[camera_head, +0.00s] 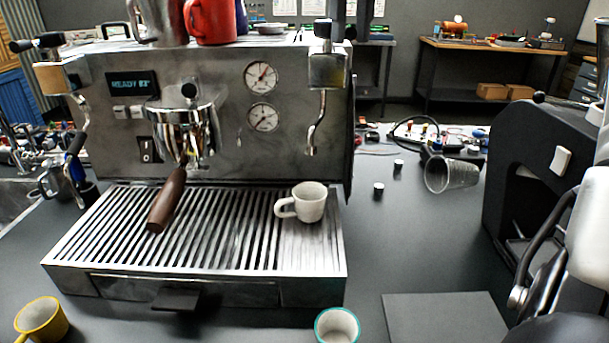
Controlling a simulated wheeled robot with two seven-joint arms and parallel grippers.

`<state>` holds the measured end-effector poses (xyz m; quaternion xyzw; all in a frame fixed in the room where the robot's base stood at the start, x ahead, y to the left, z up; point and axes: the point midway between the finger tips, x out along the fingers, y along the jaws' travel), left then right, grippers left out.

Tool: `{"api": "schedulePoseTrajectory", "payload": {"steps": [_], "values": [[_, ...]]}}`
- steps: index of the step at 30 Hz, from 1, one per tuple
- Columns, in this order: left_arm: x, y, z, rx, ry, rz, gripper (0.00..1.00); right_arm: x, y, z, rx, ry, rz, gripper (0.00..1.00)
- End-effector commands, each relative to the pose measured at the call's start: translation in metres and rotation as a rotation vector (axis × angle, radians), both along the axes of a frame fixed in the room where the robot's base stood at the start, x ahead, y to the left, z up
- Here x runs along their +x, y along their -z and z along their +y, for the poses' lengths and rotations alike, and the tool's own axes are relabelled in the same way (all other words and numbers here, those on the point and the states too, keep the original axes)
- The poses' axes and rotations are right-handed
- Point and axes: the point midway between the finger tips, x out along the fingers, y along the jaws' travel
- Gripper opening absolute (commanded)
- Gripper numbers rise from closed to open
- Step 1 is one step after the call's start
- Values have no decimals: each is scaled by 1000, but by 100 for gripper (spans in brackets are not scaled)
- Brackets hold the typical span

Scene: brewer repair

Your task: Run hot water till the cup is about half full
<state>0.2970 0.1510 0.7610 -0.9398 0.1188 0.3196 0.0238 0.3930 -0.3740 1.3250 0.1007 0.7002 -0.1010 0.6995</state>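A white cup (311,207) stands upright on the slatted drip tray (70,262) of the espresso machine (220,75), handle to the left. It is roughly below the thin hot-water spout (318,128) on the machine's right side. No stream shows at the spout, and the water level in the cup cannot be made out. A metal block with a dark upright part (327,68) sits above the spout. My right gripper (519,296) is at the lower right, apart from the cup and machine; its fingers are hard to make out. My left gripper is not in view.
A portafilter (168,200) sticks out over the tray. A yellow cup (42,318) and teal-rimmed cup (337,326) stand in front. A black machine (520,150) stands at right, with a tipped clear cup (452,174) behind. The counter between is mostly clear.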

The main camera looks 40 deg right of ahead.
Motion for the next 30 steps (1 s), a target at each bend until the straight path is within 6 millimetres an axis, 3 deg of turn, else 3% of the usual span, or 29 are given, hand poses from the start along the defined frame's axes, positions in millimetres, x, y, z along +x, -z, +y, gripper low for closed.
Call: {"api": "schedulePoseTrajectory", "payload": {"steps": [19,30], "values": [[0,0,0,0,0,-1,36,-3,0,-27,1,-423,-1,24],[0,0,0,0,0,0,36,-3,0,-28,0,-448,-1,24]]}}
